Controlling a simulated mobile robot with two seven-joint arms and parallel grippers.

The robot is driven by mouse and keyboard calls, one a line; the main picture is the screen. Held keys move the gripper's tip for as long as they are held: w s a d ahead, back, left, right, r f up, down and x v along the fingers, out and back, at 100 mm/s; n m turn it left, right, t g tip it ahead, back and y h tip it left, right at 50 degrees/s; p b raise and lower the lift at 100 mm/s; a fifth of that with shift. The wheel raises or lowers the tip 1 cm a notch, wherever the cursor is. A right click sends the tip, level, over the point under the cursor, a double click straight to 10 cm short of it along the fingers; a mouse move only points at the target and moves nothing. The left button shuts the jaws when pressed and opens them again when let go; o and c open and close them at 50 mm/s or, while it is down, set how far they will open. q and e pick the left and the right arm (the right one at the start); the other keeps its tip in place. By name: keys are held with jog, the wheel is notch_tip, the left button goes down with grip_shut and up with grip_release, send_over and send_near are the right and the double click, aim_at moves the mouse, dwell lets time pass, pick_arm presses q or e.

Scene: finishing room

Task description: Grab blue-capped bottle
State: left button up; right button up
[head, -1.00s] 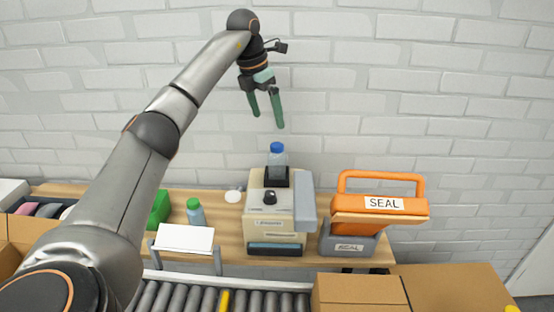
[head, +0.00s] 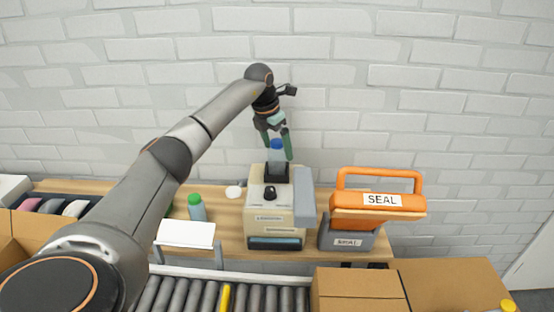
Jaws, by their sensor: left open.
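The blue-capped bottle (head: 276,154) stands upright in a dark holder on top of a beige machine (head: 272,224). Its body is clear or pale and its lower part is hidden in the holder. My left gripper (head: 277,146) points down at the bottle, with its green fingers open. One finger shows on each side of the blue cap. I cannot tell whether the fingers touch the bottle. My right gripper does not show.
A green-capped bottle (head: 196,207) stands on the wooden table (head: 232,236) left of the machine. An orange sealer (head: 378,203) marked SEAL stands to the right. A white panel (head: 186,233), roller conveyor (head: 190,295) and cardboard boxes (head: 358,290) are in front. A brick wall rises behind.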

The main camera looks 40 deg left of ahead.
pick_arm(q)
grip_shut()
dwell(0.8)
